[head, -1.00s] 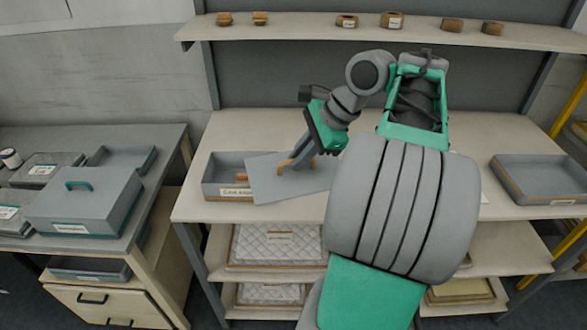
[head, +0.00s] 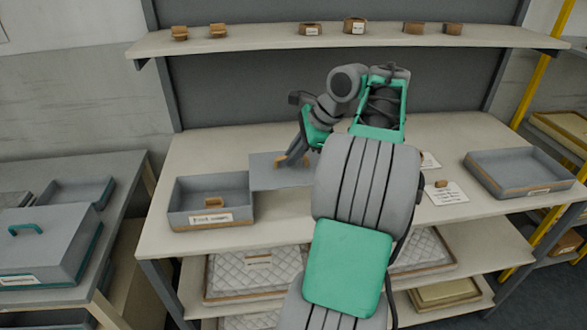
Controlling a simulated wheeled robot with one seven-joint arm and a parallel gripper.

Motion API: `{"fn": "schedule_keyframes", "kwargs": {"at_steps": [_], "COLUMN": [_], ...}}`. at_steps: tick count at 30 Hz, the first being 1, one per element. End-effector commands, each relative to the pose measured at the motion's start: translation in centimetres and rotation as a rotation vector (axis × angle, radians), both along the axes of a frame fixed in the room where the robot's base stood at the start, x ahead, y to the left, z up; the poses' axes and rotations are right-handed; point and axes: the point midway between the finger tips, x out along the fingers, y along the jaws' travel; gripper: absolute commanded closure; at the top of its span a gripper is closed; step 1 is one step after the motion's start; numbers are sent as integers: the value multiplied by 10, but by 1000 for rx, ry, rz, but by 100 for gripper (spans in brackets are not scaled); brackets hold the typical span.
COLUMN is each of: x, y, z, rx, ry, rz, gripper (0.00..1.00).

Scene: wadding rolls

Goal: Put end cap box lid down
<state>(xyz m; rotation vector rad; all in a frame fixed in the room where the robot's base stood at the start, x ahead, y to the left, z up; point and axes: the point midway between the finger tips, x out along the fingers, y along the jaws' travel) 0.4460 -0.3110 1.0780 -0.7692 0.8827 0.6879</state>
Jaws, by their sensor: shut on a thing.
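The end cap box (head: 180,211) is an open grey tray with a white label on its front, on the left part of the workbench. A small brown piece (head: 214,202) shows inside it. The lid is a flat grey panel (head: 266,180), just right of the box and behind its right front corner. My gripper (head: 290,160) is shut on the lid from above. My arm hides the lid's right end. I cannot tell whether the lid touches the bench or hangs slightly above it.
A grey tray (head: 481,182) stands at the bench's right end, with white papers (head: 446,194) and a small brown block (head: 441,183) left of it. A shelf (head: 270,42) with several brown pieces runs above. A lidded grey box (head: 40,252) stands on the left table.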

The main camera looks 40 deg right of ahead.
Motion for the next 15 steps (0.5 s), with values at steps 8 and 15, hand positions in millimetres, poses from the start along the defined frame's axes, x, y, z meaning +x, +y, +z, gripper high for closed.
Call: {"fn": "schedule_keyframes", "kwargs": {"at_steps": [8,15], "x": [2,2], "y": [-3,-3], "z": [-36,-37], "rx": [0,1], "ry": [0,2], "rz": [1,0], "gripper": [100,100]}}
